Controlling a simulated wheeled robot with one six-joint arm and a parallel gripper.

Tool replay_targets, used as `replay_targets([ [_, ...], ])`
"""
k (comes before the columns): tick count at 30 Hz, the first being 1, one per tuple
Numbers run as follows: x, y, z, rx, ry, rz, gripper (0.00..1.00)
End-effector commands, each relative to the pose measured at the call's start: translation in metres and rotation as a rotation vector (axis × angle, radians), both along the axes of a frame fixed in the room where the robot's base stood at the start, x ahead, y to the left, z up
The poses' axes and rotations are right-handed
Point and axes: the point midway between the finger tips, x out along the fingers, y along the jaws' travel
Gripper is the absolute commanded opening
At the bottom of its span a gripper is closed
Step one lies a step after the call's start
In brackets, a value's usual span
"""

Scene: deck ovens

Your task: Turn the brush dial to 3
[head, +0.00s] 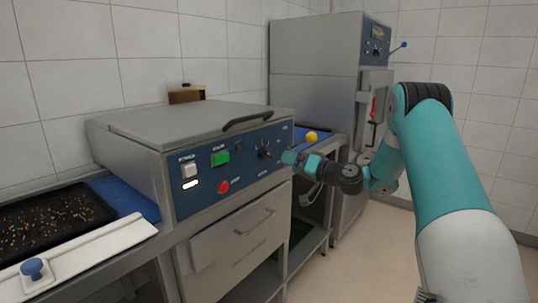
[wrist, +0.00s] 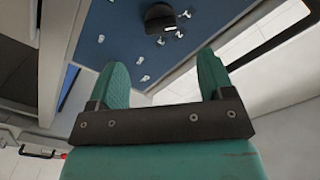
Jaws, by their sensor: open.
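The dial is a black knob (head: 264,150) on the right part of the blue control panel (head: 246,178) of the steel machine. In the wrist view the dial (wrist: 158,17) is at the top, with small white marks around it that are too small to read. I cannot tell which number it points to. My gripper (head: 287,158) is just right of the dial in the head view. In the wrist view its two teal fingers (wrist: 163,75) are spread and empty, pointing toward the panel, with the dial beyond their tips and apart from them.
The panel also has a green button (head: 220,158), a red button (head: 223,187) and a white switch (head: 189,170). A black handle (head: 247,121) sits on the lid above. A yellow ball knob (head: 312,137) is near my gripper. A steel drawer (head: 240,235) is below.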

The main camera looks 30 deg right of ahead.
Motion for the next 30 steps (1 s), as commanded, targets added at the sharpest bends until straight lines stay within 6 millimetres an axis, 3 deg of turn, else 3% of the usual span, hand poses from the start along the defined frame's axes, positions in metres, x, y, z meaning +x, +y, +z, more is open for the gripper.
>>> replay_targets([
  [6, 0.047, 0.019, 0.002, -0.002, 0.000, 0.004, 0.74],
  [12, 0.078, 0.029, 0.002, -0.001, -0.001, 0.003, 0.74],
  [18, 0.091, 0.033, 0.000, -0.001, 0.000, 0.001, 0.74],
  [26, 0.092, 0.033, 0.000, 0.000, 0.001, -0.001, 0.74],
  [30, 0.091, 0.033, 0.000, 0.000, 0.001, -0.001, 0.47],
])
